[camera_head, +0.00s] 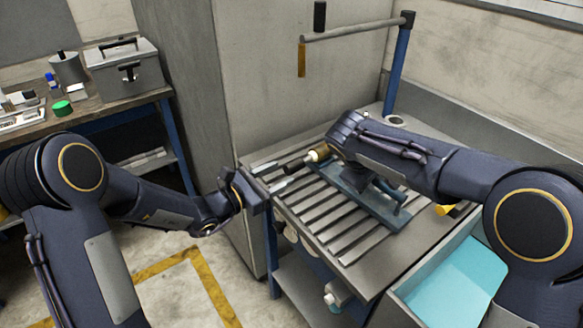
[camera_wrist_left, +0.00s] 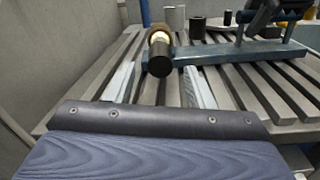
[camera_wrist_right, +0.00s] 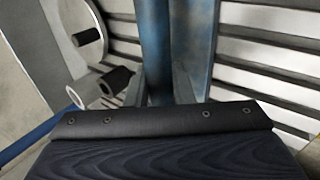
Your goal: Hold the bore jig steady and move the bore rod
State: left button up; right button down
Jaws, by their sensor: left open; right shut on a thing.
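The bore jig has a blue base (camera_head: 365,192) on the slatted table; it also shows in the left wrist view (camera_wrist_left: 235,54). The bore rod (camera_head: 313,155) lies roughly level at the jig's left end, with a pale, brass-coloured section and a black end (camera_wrist_left: 160,58). My left gripper (camera_head: 281,178) is open at the table's left edge, its fingers (camera_wrist_left: 160,84) on either side of the rod's black end, without visible contact.
The slatted table (camera_head: 345,238) has free room in front of the jig. A blue post with a crossbar (camera_head: 355,28) stands behind. A turquoise-lined drawer (camera_head: 455,275) is at the lower right. A side bench (camera_head: 95,105) with a grey toolbox (camera_head: 122,66) stands at the left.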

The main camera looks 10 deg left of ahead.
aim_at(294, 167)
pick_arm(q)
jog(key=x, duration=0.5)
jog(key=shift+w+d, duration=0.2)
jog(key=shift+w, duration=0.1)
grip_shut()
